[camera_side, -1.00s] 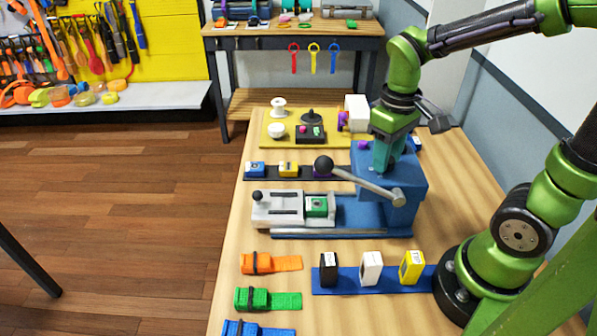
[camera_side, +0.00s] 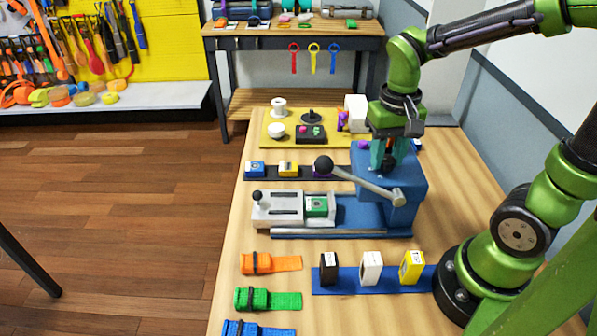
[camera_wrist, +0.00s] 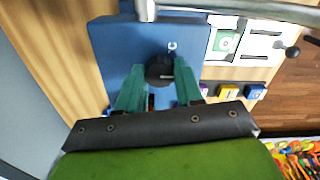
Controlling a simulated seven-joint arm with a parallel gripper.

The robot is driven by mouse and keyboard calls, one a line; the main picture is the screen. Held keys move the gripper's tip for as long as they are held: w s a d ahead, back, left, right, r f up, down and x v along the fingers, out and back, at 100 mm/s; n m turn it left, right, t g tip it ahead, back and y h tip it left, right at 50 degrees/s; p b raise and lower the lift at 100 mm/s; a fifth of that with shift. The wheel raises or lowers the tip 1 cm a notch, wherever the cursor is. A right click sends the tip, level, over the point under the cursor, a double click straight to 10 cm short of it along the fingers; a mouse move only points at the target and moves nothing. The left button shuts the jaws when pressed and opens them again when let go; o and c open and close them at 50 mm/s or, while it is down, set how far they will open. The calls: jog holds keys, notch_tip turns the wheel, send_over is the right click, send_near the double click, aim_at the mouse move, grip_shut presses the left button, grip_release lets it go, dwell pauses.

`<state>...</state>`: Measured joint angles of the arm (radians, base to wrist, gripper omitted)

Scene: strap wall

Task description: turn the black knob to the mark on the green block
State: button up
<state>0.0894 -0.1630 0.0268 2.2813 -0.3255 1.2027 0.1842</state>
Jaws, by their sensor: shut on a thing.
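The black knob (camera_wrist: 160,70) is on top of the blue press housing (camera_wrist: 112,48). My gripper (camera_wrist: 160,74) is shut on it, with a green finger on each side. In the side view my gripper (camera_side: 388,165) points down onto the housing (camera_side: 408,184), and its fingers mostly hide the knob. A small white mark (camera_wrist: 172,46) shows on the housing beside the knob. The green block (camera_side: 316,206) sits in the white slide plate at the left of the press. It bears a pale mark, too small to read, also in the wrist view (camera_wrist: 226,43).
A lever with a black ball (camera_side: 324,165) reaches left from the housing. Blue and yellow blocks (camera_side: 288,169) stand behind on a dark strip. A yellow board (camera_side: 270,140) with spools is farther back. Black, white and yellow blocks (camera_side: 371,267) and rolled straps (camera_side: 268,299) lie in front.

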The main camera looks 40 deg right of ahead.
aim_at(387, 159)
jog(key=o, duration=1)
jog(key=shift+o, duration=0.2)
notch_tip(387, 159, up, 17)
